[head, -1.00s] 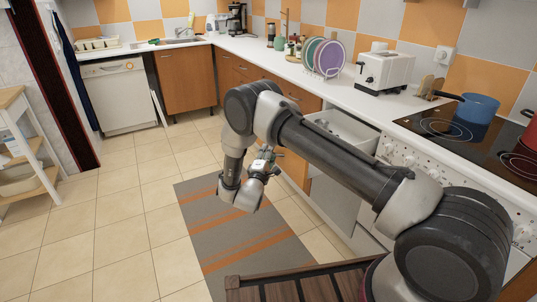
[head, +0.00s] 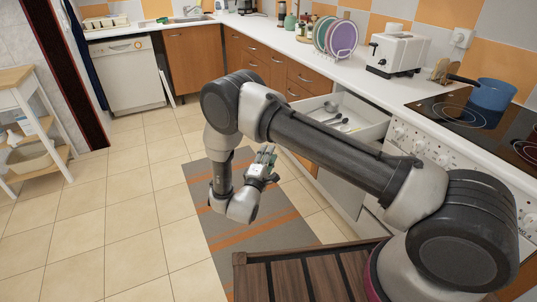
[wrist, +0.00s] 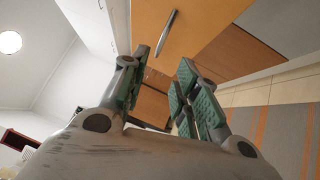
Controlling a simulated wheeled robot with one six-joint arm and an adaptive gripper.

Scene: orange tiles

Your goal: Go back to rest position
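My gripper (head: 264,160) hangs above the striped floor mat in the head view, its fingers pointing up and away from me. In the wrist view my gripper (wrist: 160,88) is open, its green-padded fingers apart with nothing between them. My arm is bent, with its elbow raised at the picture's centre left and the wrist hanging below it.
A white drawer (head: 372,128) stands open right of my arm, with spoons (head: 337,119) inside. The counter holds a plate rack (head: 336,36), a toaster (head: 392,52) and a blue pot (head: 492,94) on the stove. The tiled floor (head: 120,220) at left is clear.

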